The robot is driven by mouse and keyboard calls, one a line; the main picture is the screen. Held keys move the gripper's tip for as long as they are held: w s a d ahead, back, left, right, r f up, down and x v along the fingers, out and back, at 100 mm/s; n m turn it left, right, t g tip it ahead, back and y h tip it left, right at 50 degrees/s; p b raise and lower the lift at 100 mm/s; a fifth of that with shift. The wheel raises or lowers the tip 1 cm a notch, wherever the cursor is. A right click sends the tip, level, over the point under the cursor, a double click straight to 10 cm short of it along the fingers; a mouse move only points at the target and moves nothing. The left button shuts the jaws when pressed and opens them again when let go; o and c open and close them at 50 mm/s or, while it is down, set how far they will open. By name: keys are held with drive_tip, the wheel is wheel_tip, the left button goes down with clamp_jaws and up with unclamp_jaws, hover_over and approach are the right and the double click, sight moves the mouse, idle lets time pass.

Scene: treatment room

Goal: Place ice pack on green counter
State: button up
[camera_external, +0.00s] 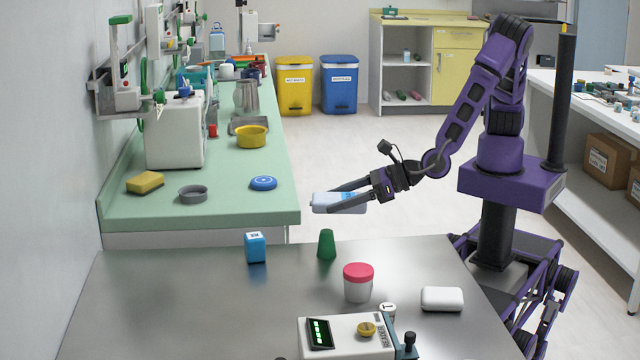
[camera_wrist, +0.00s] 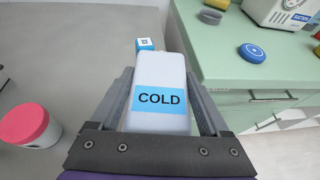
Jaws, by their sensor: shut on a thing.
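The ice pack (camera_wrist: 160,80) is a pale block with a blue label reading COLD. My gripper (camera_external: 348,197) is shut on it, with one finger along each side in the wrist view. In the external view the ice pack (camera_external: 322,203) is held in the air, just right of the green counter's near right corner and beyond the metal table. The green counter (camera_external: 235,205) runs along the left wall; its top also shows at the upper right of the wrist view (camera_wrist: 222,60). Part of the pack is hidden by the fingers.
On the counter's near end are a yellow sponge (camera_external: 145,182), a grey ring-shaped dish (camera_external: 192,193) and a blue disc (camera_external: 263,183); bare surface lies around them. The metal table (camera_external: 180,300) holds a blue cube (camera_external: 255,247), a green cup (camera_external: 326,244) and a red-lidded jar (camera_external: 358,282).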

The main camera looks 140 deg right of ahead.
drive_tip(key=d+m+g, duration=0.1)
drive_tip(key=d, duration=0.7)
drive_tip(key=d+r+m+g+h, duration=0.1)
drive_tip(key=d, duration=0.7)
drive_tip(key=d+r+m+g+h, duration=0.1)
drive_tip(key=d+m+g, duration=0.1)
drive_tip(key=d, duration=0.6)
drive_tip(key=shift+s+b, duration=0.3)
drive_tip(key=shift+s, duration=0.1)
drive_tip(key=s+d+r+m+g, duration=0.1)
drive_tip(key=s+d, duration=0.1)
drive_tip(key=d, duration=0.4)
drive_tip(key=s+d+r+m+g, duration=0.1)
drive_tip(key=s+d, duration=0.2)
drive_tip(key=d, duration=0.3)
drive_tip(key=r+m+g, duration=0.2)
hover_over(234, 166)
drive_tip(key=shift+h, duration=0.4)
wheel_tip(234, 166, down, 10)
drive_tip(key=shift+w+a+f+b, duration=0.1)
drive_tip(key=shift+f+b, duration=0.1)
drive_tip(key=shift+b, duration=0.9)
drive_tip(key=shift+f, duration=0.1)
drive_tip(key=shift+f, duration=0.15)
drive_tip(key=o, duration=1.4)
